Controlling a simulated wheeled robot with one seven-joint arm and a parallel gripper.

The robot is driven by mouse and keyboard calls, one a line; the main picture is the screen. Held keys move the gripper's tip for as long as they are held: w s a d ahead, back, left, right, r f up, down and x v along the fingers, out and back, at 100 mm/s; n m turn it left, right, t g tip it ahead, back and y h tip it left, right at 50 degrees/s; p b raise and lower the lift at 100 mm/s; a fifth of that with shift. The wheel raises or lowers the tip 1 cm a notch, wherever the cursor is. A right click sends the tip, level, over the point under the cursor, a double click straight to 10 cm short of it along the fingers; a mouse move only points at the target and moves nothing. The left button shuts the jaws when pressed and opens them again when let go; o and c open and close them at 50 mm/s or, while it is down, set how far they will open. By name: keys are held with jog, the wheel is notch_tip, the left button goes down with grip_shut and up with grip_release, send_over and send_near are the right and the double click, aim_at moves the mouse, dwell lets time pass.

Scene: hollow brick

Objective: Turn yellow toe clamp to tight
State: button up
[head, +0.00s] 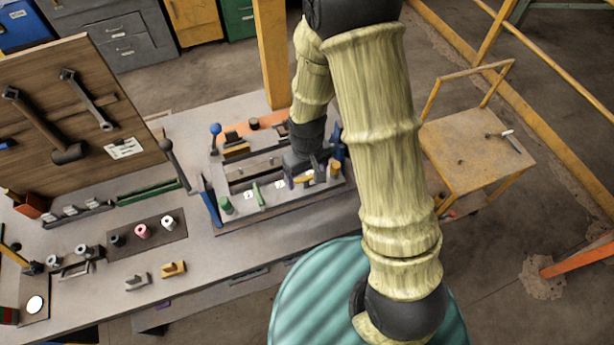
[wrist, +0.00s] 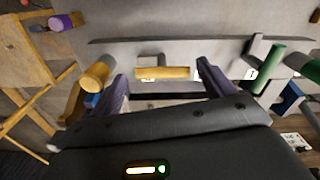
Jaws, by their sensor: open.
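The yellow toe clamp (head: 303,179) sits along the front edge of the fixture plate on the bench. In the wrist view it is a short yellow bar (wrist: 162,73) with a grey piece behind it. My gripper (head: 307,170) is over the front right of the fixture, its fingers pointing at the clamp. In the wrist view my gripper (wrist: 162,69) is open, with one dark finger on each side of the yellow bar. I see gaps between bar and fingers and cannot tell its exact depth between them. White label marks lie beside the clamp.
A yellow cylinder (wrist: 96,73) stands close left of my fingers in the wrist view. A green handle (wrist: 268,64) and a blue part (wrist: 288,98) stand to the right. A blue-knobbed lever (head: 215,130) rises at the fixture's back left. A yellow cart (head: 475,150) stands right.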

aim_at(307, 179)
jog(key=shift+f+p, duration=0.3)
jog(key=shift+f, duration=1.35)
jog(key=c, duration=0.7)
jog(key=shift+c, duration=0.2)
